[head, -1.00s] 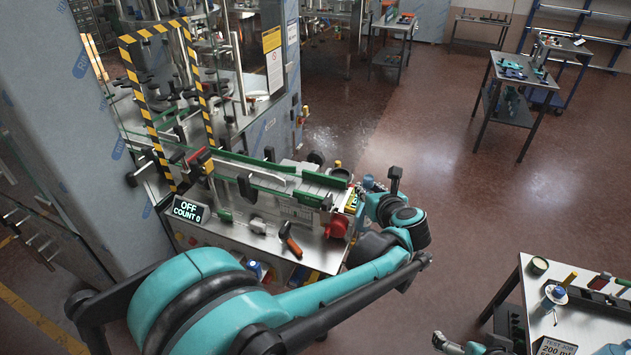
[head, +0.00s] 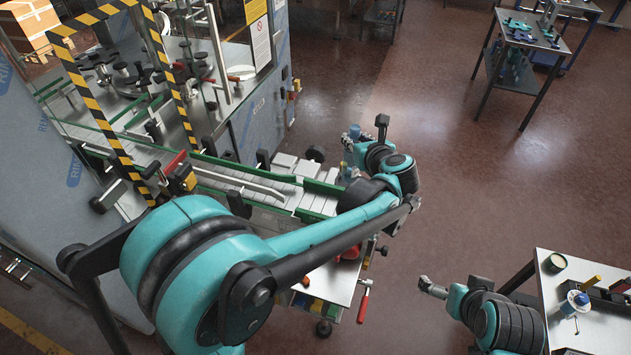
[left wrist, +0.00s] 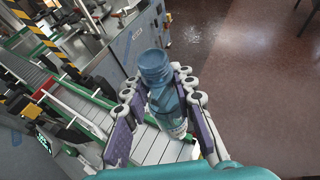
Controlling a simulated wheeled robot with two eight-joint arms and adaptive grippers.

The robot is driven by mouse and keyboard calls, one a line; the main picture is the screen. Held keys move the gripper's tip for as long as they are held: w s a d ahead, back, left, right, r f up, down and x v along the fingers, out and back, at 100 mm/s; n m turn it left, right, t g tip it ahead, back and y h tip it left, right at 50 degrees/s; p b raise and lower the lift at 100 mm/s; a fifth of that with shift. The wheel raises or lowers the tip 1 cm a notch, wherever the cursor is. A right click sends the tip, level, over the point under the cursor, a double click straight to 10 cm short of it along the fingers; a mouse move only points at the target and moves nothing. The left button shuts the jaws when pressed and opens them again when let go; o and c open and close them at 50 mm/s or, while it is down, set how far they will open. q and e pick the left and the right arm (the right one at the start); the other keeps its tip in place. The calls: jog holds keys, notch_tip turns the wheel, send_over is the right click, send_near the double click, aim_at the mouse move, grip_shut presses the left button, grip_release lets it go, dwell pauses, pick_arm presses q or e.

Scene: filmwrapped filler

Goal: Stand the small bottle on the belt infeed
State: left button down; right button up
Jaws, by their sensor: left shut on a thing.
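The small bottle (left wrist: 165,95) is blue and translucent with a blue cap, upright or slightly tilted in the left wrist view. My left gripper (left wrist: 158,108) is shut on it, with a finger on each side of its body. In the head view the left gripper (head: 352,138) is small, past the belt's right end, and the bottle (head: 347,152) shows only in part. The belt (head: 245,183) has grey slats between green rails; its right end is partly hidden by my left arm. In the left wrist view, belt slats (left wrist: 152,148) lie below the bottle. My right gripper (head: 430,287) is left of the right-hand table.
A yellow-black striped guard frame (head: 85,85) stands over the belt at left. A red-handled tool (head: 364,300) hangs at the front bench edge. A table (head: 600,325) with a cup and a tool stands at right. The floor between is clear.

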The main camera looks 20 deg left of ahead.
pick_arm(q)
jog(key=s+a+f+b, duration=0.1)
jog(key=s+a+f, duration=0.3)
jog(key=a+f, duration=0.5)
jog(key=shift+a+f, duration=0.4)
jog(key=shift+f, duration=0.25)
pick_arm(e)
jog(key=shift+s+d+f, duration=0.1)
jog(key=shift+s+f, duration=0.1)
jog(key=shift+f, duration=0.4)
pick_arm(q)
jog(key=shift+s, duration=0.15)
jog(key=shift+f+b, duration=0.1)
jog(key=shift+b, duration=0.2)
jog(key=c, duration=1.3)
grip_release()
jog(key=shift+o, duration=0.2)
pick_arm(e)
jog(key=shift+f, duration=0.15)
